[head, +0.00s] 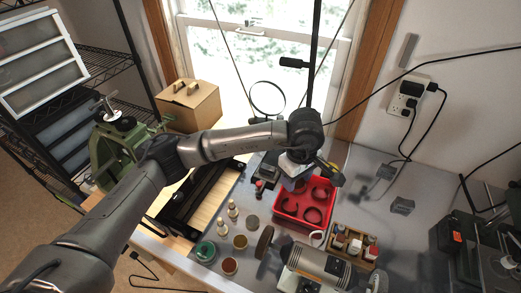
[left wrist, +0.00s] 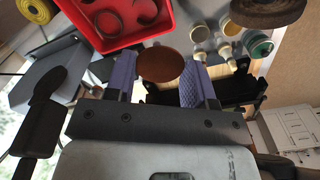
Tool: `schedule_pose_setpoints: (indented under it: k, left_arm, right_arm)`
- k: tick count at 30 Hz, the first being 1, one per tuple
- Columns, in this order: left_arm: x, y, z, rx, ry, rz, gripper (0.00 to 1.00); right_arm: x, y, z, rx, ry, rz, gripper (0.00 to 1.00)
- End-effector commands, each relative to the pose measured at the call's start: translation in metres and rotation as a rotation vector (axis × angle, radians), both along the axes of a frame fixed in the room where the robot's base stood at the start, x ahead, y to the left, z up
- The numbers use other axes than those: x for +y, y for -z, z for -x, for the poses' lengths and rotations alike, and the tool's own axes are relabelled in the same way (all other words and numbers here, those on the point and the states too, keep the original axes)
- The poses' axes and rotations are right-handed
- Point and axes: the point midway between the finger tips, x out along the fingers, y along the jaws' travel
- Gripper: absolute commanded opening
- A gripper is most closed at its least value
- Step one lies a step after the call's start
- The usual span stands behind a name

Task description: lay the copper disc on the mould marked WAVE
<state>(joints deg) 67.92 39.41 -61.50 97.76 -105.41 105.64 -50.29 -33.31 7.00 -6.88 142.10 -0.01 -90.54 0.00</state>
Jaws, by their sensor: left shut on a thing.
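The copper disc (left wrist: 160,65) is a flat, round, reddish-brown piece in the left wrist view. My left gripper (left wrist: 161,80) is shut on it, with a purple finger pad on each side. In the head view my left gripper (head: 297,182) hangs over the upper left part of a red tray (head: 284,217); I cannot make out the disc there. No WAVE marking is readable, and the arm hides part of the tray. My right gripper is not in view.
A bench motor (head: 322,263) with a round wheel (head: 264,241) stands below the tray. A wooden rack of small bottles (head: 352,243) is at its lower right. Several jars, including a green one (head: 204,250), stand left.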

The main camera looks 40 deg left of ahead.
Motion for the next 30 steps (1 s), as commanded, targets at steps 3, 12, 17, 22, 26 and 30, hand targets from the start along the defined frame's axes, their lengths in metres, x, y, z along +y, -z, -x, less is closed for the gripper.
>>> schedule_pose_setpoints:
  k: [3, 12, 17, 22, 26, 30]
  left_arm:
    - [0.009, -0.005, -0.013, 0.003, -0.351, 0.000, 0.27]
    - [0.036, -0.002, -0.039, 0.004, -1.250, -0.003, 0.27]
    - [0.053, 0.004, -0.048, 0.004, -1.710, -0.004, 0.27]
    - [0.071, 0.011, -0.055, 0.004, -2.167, -0.005, 0.27]
    - [0.086, 0.019, -0.057, 0.003, -2.525, -0.008, 0.27]
    - [0.104, 0.028, -0.058, 0.003, -2.929, -0.008, 0.27]
  right_arm:
    - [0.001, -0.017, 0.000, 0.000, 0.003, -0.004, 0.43]
    - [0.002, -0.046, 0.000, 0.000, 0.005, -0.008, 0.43]
    - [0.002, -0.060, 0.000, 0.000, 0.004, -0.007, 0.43]
    - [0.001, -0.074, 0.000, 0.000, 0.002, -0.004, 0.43]
    - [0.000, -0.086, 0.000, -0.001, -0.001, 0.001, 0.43]
    - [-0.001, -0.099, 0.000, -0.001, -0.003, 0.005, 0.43]
